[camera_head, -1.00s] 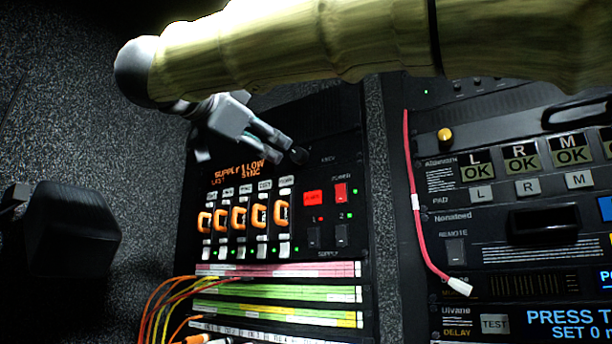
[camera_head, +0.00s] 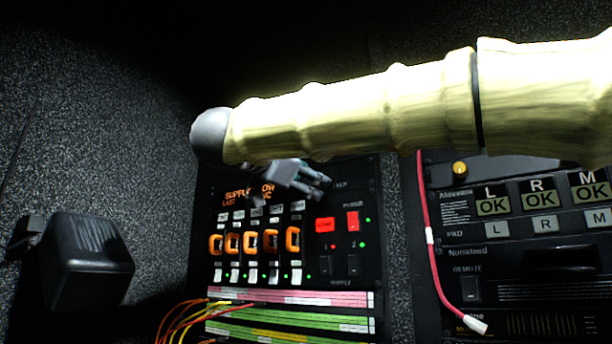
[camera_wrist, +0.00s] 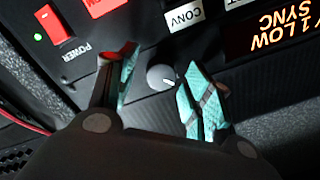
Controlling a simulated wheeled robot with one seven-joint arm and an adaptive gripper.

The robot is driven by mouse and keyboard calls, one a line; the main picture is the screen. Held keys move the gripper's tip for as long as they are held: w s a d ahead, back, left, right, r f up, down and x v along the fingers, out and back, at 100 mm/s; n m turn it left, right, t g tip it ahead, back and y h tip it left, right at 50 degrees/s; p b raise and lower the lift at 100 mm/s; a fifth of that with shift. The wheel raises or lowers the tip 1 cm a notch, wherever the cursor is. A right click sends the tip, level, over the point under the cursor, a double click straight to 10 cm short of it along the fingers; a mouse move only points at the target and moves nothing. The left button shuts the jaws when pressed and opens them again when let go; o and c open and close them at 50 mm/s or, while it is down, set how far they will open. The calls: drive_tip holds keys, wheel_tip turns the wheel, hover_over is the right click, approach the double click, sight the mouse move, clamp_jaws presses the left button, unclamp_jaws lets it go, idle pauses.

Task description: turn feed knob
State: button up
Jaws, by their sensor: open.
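A small round grey knob (camera_wrist: 161,77) with a white pointer mark sits on the dark panel in the wrist view. My gripper (camera_wrist: 160,70) is open, with one finger on each side of the knob; a gap shows on both sides and I cannot tell how deep the fingertips reach. In the head view my gripper (camera_head: 322,186) is at the top of the panel (camera_head: 368,240), right of the orange display, and hides the knob.
Orange-ringed switches (camera_head: 254,242), a lit red button (camera_head: 325,225) and a red power switch (camera_head: 352,221) lie below my gripper. A pink cable (camera_head: 435,255) hangs to the right. A black box-shaped object (camera_head: 90,262) is at left.

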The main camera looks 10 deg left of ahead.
drive_tip(key=shift+s+r, duration=0.3)
drive_tip(key=shift+s, duration=0.5)
drive_tip(key=shift+w+f, duration=0.2)
drive_tip(key=shift+w, duration=0.35)
drive_tip(key=shift+w+f, duration=0.2)
drive_tip(key=shift+w, duration=0.3)
drive_tip(key=shift+c, duration=0.9)
drive_tip(key=shift+w+f, duration=0.1)
drive_tip(key=shift+w, duration=0.2)
drive_tip(key=c, duration=0.3)
drive_tip(key=shift+s, duration=0.3)
drive_tip(key=c, duration=0.5)
drive_tip(key=shift+c, duration=0.2)
